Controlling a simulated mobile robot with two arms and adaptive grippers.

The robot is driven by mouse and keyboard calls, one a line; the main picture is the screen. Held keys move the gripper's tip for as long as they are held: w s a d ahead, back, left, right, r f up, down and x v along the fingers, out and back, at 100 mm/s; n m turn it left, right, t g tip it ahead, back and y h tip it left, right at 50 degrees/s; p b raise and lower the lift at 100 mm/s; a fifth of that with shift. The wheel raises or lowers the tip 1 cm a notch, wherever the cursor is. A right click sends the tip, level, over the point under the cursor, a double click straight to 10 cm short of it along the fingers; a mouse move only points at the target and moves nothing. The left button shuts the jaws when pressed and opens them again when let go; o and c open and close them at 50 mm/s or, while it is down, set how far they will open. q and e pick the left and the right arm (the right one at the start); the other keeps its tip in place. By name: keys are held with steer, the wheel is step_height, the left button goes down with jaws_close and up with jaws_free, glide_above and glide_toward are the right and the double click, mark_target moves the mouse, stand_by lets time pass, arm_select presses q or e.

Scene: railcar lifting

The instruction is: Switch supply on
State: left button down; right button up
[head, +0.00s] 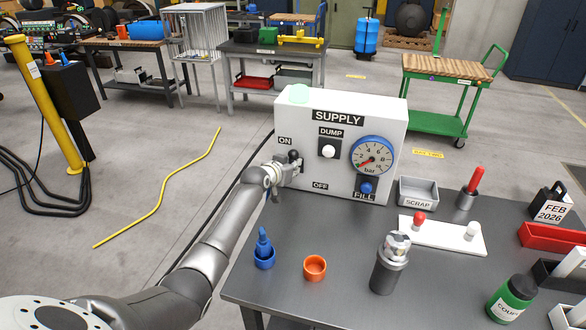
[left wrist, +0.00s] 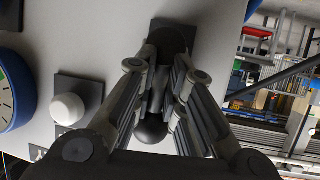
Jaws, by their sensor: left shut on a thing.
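The white supply box (head: 390,115) stands at the back of the dark table, with ON printed above and OFF below on its left side. My left gripper (head: 291,168) reaches it between these words. In the left wrist view my left gripper (left wrist: 157,105) is shut on a black lever (left wrist: 151,130) with a ball end, which comes out of a dark plate on the box face. The fingers hide part of the lever, and I cannot tell its exact setting. A pale green dome (head: 299,93) sits on top of the box. My right gripper is not in view.
The box also carries a white dump knob (head: 328,151), a gauge (head: 372,155) and a blue fill knob (head: 366,187).

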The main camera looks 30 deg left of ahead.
arm_select(q)
steer(key=shift+w+a+r, duration=0.1)
steer(key=shift+w+r, duration=0.05)
steer(key=shift+r, duration=0.35)
steer(key=shift+w+a+r, duration=0.1)
steer(key=shift+w+r, duration=0.05)
steer(key=shift+r, duration=0.35)
steer(key=c, duration=1.5)
jaws_free()
steer(key=shift+f, duration=0.1)
steer(key=shift+d+f, duration=0.1)
steer(key=shift+s+f, duration=0.1)
steer(key=shift+f, duration=0.05)
steer(key=v, duration=1.2)
